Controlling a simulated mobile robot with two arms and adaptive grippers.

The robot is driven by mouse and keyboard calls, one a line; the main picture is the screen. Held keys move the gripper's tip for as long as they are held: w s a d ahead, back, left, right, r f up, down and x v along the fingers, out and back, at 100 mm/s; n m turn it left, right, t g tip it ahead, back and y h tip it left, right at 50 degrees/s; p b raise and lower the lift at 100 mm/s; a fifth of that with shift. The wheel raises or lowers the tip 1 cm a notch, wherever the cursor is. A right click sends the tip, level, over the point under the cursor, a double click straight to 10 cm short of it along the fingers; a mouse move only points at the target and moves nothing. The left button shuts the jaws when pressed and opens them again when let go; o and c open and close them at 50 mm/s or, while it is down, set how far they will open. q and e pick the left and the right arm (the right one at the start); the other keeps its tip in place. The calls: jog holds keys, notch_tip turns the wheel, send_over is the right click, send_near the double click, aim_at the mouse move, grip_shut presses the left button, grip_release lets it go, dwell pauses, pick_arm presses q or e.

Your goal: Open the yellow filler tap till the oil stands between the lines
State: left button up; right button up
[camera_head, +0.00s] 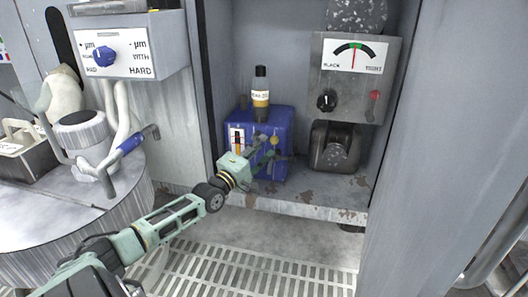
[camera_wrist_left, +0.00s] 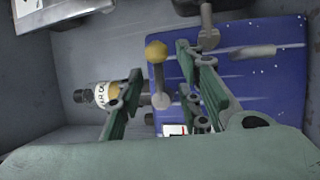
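The blue oil box (camera_head: 280,122) stands on the cabinet floor, and its blue face fills much of the left wrist view (camera_wrist_left: 270,75). The yellow filler tap (camera_wrist_left: 156,50) has a ball end on a grey stem; its yellow end is small in the head view (camera_head: 275,140). The level window (camera_head: 237,139) is on the box's left front; it is partly hidden in the wrist view (camera_wrist_left: 175,130). I cannot read the oil level. My left gripper (camera_head: 264,152) is in front of the box, its fingers (camera_wrist_left: 164,88) spread apart on either side of the tap's stem. No contact is clear.
An oil bottle (camera_head: 261,95) with a dark cap stands upright above the box. A grey gauge panel (camera_head: 354,85) and a dark motor-like unit (camera_head: 335,147) are to the right. Cabinet walls close in both sides. A round platen table (camera_head: 110,205) is at left.

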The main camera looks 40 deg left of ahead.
pick_arm(q)
jog(key=shift+b+x, duration=0.45)
jog(key=shift+x, duration=0.6)
jog(key=shift+c, duration=0.4)
grip_shut()
